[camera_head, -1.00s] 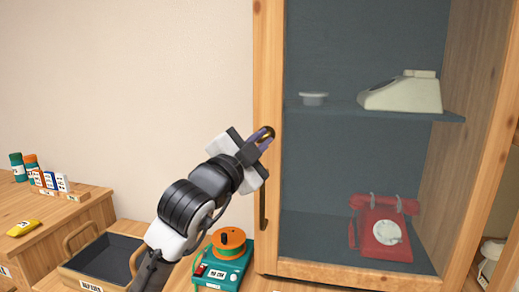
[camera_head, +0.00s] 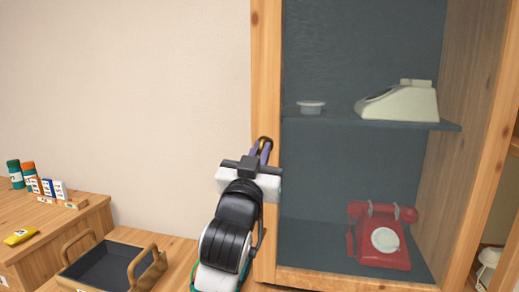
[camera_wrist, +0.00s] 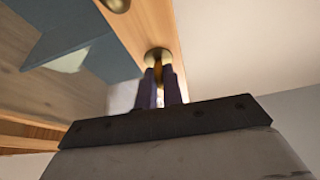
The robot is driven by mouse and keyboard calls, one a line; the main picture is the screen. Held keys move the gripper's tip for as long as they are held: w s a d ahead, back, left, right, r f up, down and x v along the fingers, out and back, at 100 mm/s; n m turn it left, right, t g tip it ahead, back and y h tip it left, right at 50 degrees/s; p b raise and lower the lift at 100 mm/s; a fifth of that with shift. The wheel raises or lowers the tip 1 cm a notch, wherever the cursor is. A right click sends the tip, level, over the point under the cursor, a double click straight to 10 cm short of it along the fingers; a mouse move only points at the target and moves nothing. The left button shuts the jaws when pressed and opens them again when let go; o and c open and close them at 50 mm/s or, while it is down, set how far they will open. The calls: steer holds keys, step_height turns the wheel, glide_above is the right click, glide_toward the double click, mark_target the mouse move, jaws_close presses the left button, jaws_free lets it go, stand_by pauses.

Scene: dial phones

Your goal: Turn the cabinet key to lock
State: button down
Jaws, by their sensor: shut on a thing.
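The tall wooden cabinet (camera_head: 266,60) has a glass-front door with a pale wood frame. A brass round lock fitting (camera_wrist: 158,54) sits on the frame in the wrist view. My gripper (camera_head: 264,152) is at the door's left stile. Its two purple fingers (camera_wrist: 158,90) are shut on the brass key (camera_wrist: 159,72) at this fitting. In the head view, only a small dark-gold bit of the key (camera_head: 264,140) shows past the fingertips. The key's exact angle and its shaft are hidden by the fingers.
Behind the glass are a cream phone (camera_head: 400,103), a small grey disc (camera_head: 311,107) and a red dial phone (camera_head: 380,238). A dark-lined tray (camera_head: 103,265) with wooden handles stands at lower left. The wall left of the cabinet is clear. Another brass knob (camera_wrist: 117,4) is near the lock.

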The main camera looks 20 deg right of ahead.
steer(key=shift+n+y, duration=0.3)
steer(key=shift+n, duration=0.4)
steer(key=shift+t, duration=0.3)
steer(key=c, duration=1.5)
jaws_free()
steer(key=b+v, duration=1.1)
steer(key=v, duration=0.2)
steer(key=shift+s+a+f, duration=0.1)
steer(key=shift+s+a, duration=0.1)
steer(key=shift+s, duration=0.15)
